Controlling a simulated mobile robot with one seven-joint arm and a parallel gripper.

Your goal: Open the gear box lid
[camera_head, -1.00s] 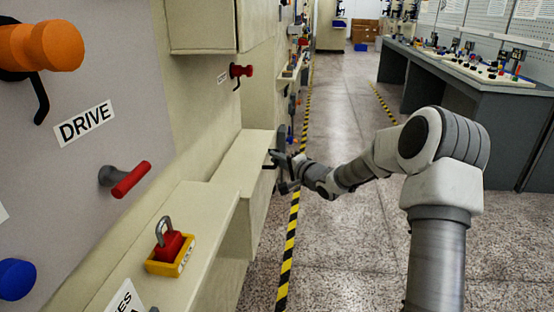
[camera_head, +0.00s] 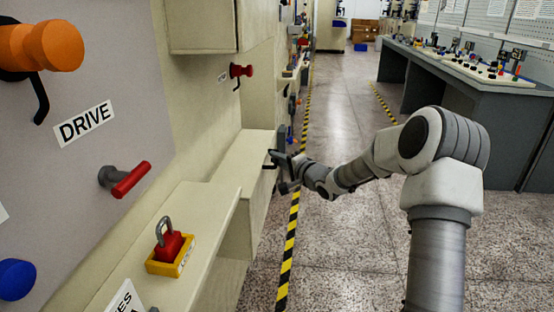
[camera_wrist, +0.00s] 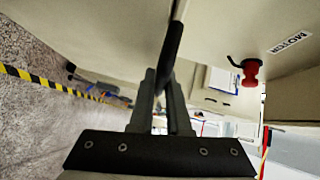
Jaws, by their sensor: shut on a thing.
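The gear box appears to be the cream box on the left machine wall, with a flat lid (camera_head: 246,153) on top. The lid looks level and down. A black bar handle (camera_wrist: 173,50) runs along the box's aisle side in the wrist view, passing between my fingers. My gripper (camera_head: 277,158) is at that side of the box in the head view, and it also shows in the wrist view (camera_wrist: 166,88). It is shut on the handle. The fingers hide part of the handle, and the lid's hinge cannot be made out.
A red padlock in a yellow holder (camera_head: 170,251) sits on the nearer ledge. A red knob (camera_wrist: 251,72) is by the MOTOR label. A DRIVE panel (camera_head: 80,165) stands at left. The aisle floor (camera_head: 345,110) is open, with a grey bench (camera_head: 480,90) at right.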

